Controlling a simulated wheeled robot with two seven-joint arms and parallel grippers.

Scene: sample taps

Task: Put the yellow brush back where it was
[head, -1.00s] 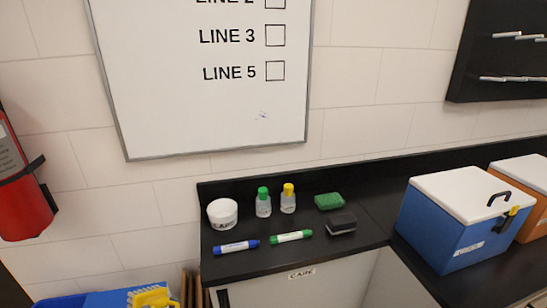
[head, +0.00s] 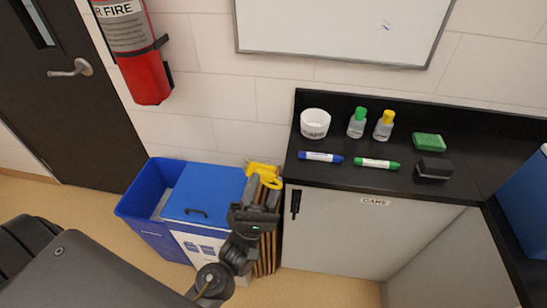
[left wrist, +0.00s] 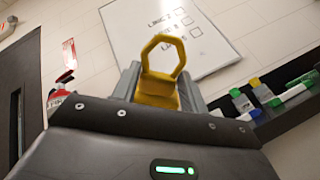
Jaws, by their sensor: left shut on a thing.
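The yellow brush (head: 265,174) is held up in front of the wall, between the blue-lidded bin and the counter. My left gripper (head: 257,192) is shut on it. In the left wrist view the brush (left wrist: 158,92) stands between the two grey fingers, with its open loop handle pointing up and away. The bristles are not clearly visible. My right gripper is not in view.
A black counter (head: 338,178) holds a white tub (head: 315,124), two bottles, two markers, a green sponge (head: 428,142) and a black eraser (head: 434,168). Blue bins (head: 205,190) and wooden boards (head: 267,250) stand left of it. A whiteboard (head: 345,25) hangs above.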

